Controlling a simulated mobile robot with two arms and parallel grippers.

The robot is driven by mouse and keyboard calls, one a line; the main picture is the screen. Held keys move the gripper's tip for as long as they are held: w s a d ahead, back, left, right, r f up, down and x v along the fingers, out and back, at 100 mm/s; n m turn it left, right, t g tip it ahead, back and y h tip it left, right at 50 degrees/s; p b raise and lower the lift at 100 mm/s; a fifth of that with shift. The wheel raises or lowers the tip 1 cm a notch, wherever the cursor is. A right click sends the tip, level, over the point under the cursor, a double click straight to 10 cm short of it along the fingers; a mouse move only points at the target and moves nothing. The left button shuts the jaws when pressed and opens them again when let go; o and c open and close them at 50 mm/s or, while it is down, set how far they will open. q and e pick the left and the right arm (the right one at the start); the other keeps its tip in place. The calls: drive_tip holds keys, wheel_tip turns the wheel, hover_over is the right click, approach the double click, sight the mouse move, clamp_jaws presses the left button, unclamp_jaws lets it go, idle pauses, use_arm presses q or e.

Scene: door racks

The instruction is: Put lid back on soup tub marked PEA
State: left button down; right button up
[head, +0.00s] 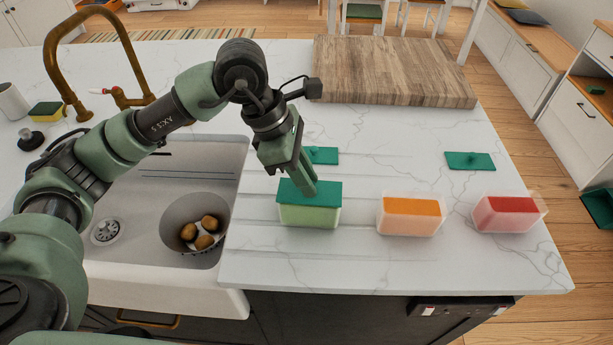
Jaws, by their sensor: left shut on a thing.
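A tub of pale green soup (308,217) stands on the white counter at the right of the sink. A dark green lid (327,192) lies level over its top, and I cannot tell whether it is fully seated or just above the rim. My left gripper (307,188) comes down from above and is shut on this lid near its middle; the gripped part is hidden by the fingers. I cannot read any marking on the tubs. My right gripper is not in view.
An open orange tub (411,218) and an open red tub (508,215) stand to the right. Two more green lids lie flat, one behind the gripper (325,155) and one farther right (470,161). A wooden board (392,70) lies at the back. The sink (185,165) holds a colander with potatoes.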

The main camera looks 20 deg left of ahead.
use_arm(q)
drive_tip(key=shift+b, duration=0.35)
idle(0.4)
idle(0.3)
drive_tip(key=c, duration=1.3)
unclamp_jaws()
drive_tip(key=shift+o, duration=0.2)
drive_tip(key=o, duration=0.5)
drive_tip(key=shift+r, duration=0.1)
drive_tip(key=shift+r+p, duration=1.8)
drive_tip(key=shift+r, duration=1.6)
